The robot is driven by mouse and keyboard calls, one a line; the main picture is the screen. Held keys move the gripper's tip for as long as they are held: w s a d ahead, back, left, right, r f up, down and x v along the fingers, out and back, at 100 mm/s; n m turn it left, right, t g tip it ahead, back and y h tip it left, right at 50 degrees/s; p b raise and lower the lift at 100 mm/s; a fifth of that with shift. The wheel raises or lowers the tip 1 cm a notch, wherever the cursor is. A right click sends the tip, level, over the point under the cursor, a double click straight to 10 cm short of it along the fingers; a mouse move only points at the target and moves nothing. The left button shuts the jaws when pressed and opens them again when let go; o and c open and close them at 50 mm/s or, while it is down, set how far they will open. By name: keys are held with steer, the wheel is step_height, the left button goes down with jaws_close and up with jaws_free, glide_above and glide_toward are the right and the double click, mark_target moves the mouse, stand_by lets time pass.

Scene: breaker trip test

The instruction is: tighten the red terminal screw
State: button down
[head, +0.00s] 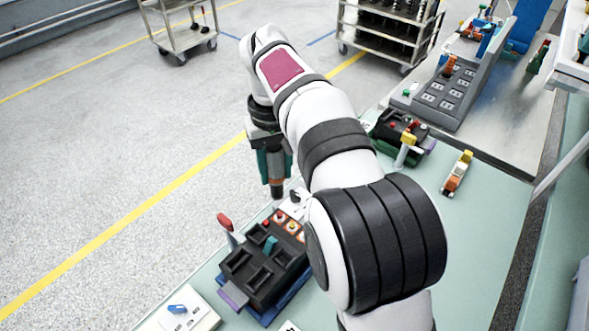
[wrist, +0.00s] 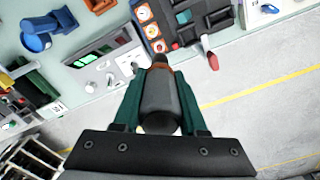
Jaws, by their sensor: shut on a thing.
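My gripper (head: 274,163) has green fingers and is shut on a dark grey tool with an orange-brown collar (head: 277,187), which looks like a driver. In the wrist view, the tool (wrist: 160,98) lies between the fingers (wrist: 160,110). In the head view it points down, just behind the black breaker block (head: 262,275). A row of round terminals lies along that block's edge; the one nearest the tool looks red (head: 279,216). In the wrist view the terminals (wrist: 144,14) show as white discs on orange.
A red-handled lever (head: 225,222) rises beside the block. A white plate with a dark knob (head: 296,195) is close to the tool. A second dark device (head: 401,131) and a yellow-orange part (head: 457,172) lie further back on the green bench (head: 480,225).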

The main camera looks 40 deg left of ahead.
mark_target(278, 195)
steer(key=shift+f, duration=3.3)
steer(key=shift+f, duration=0.8)
steer(key=shift+r, duration=0.1)
stand_by(0.8)
steer(key=shift+r, duration=2.95)
steer(key=shift+d, duration=0.15)
